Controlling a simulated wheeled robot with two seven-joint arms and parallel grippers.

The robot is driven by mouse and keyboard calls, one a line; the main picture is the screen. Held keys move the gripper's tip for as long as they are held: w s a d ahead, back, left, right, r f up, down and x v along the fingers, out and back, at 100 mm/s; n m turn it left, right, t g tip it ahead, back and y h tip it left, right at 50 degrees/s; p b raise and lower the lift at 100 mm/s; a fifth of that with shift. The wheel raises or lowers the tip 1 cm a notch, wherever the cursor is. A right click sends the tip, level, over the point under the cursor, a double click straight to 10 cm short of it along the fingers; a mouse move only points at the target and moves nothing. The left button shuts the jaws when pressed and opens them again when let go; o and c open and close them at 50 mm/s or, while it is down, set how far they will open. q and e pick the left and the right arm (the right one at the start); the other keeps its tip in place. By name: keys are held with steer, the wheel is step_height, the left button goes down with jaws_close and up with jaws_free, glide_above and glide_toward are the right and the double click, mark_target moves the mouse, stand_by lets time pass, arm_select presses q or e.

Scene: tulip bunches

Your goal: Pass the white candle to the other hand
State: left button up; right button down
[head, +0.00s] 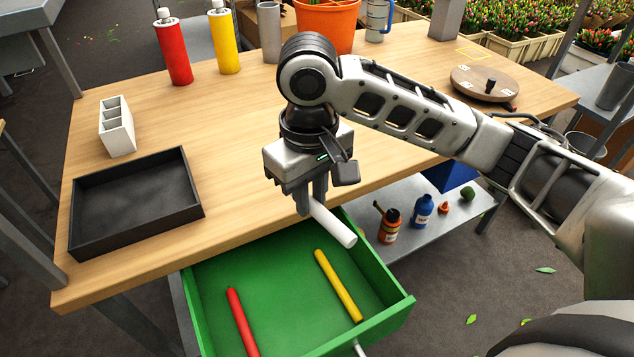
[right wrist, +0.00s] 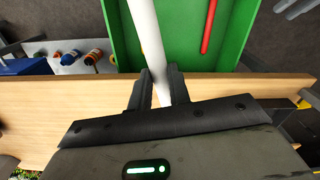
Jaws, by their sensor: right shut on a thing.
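My right gripper (head: 309,203) is shut on a white candle (head: 335,224) and holds it above the table's front edge and the open green drawer. The candle slants toward the lower right in the head view. In the right wrist view the white candle (right wrist: 147,40) runs up from between the fingers of the right gripper (right wrist: 158,82). My left gripper is not in view.
The open green drawer (head: 215,300) holds a red candle (head: 241,322) and a yellow candle (head: 338,285). A black tray (head: 135,205) and a white divided holder (head: 117,127) stand on the table's left. Bottles stand on a lower shelf (head: 410,240). The table's middle is clear.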

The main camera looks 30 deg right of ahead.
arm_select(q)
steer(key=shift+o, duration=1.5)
arm_select(e)
steer(key=s+a+r+n, duration=0.1)
steer(key=a+r+n, duration=0.6)
steer(key=a+n, duration=0.4)
steer(key=shift+s+a+r+n, duration=0.2)
steer(key=shift+s+a+n, duration=0.15)
steer(key=shift+a, duration=0.6)
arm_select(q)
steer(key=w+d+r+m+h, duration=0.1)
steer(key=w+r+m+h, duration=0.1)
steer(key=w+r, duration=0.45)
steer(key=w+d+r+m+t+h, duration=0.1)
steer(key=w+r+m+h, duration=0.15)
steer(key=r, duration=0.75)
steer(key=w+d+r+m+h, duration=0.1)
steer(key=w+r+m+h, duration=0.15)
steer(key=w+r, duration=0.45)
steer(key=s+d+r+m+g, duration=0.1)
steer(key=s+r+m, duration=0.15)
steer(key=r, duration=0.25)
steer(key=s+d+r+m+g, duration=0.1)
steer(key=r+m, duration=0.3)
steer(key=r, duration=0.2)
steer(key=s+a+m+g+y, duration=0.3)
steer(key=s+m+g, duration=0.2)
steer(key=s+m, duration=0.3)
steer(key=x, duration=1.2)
